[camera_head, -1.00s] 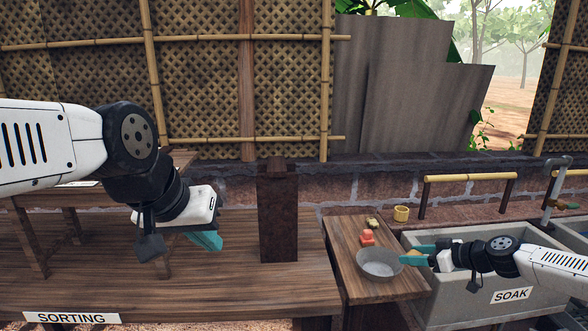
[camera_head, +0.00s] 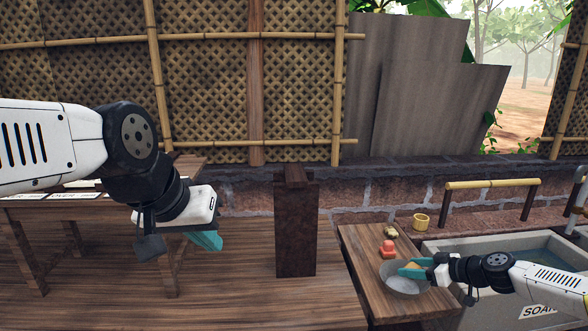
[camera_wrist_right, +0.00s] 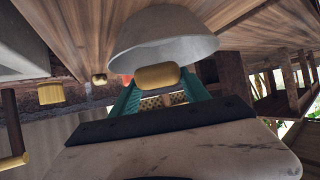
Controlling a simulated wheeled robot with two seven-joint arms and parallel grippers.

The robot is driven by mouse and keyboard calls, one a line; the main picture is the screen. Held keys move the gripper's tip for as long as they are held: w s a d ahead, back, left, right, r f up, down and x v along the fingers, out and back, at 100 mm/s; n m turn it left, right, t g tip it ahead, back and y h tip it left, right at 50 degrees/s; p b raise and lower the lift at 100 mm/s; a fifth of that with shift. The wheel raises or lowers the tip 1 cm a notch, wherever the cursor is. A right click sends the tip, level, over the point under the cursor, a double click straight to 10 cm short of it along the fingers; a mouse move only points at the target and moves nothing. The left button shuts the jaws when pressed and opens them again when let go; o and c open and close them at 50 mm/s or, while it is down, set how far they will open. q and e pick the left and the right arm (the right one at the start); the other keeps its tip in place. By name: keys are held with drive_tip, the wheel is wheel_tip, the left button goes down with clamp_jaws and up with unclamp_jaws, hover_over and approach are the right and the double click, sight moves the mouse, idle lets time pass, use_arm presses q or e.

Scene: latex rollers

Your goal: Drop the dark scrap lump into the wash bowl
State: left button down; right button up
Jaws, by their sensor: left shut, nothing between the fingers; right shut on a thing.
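The grey metal wash bowl (camera_head: 402,286) stands on a small wooden side table; it also fills the top middle of the right wrist view (camera_wrist_right: 162,38). My right gripper (camera_head: 413,269) is shut on a tan, rounded lump (camera_wrist_right: 158,76), over the right part of the bowl in the head view. The held lump looks tan rather than dark. In the wrist view it is at the bowl's rim; I cannot tell its exact height.
An orange-red object (camera_head: 388,249) and a small yellowish-dark lump (camera_head: 390,231) lie behind the bowl on the side table (camera_head: 356,252). A yellow cup (camera_head: 420,221) stands further back. The soak trough (camera_head: 470,245) is at right. A dark post (camera_head: 296,230) rises between the tables.

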drive_tip(key=shift+f, duration=0.5)
drive_tip(key=o, duration=1.6)
drive_tip(key=shift+s, duration=0.1)
drive_tip(key=v, duration=0.7)
drive_tip(key=shift+s+d+r, duration=0.15)
drive_tip(key=shift+s+d, duration=0.1)
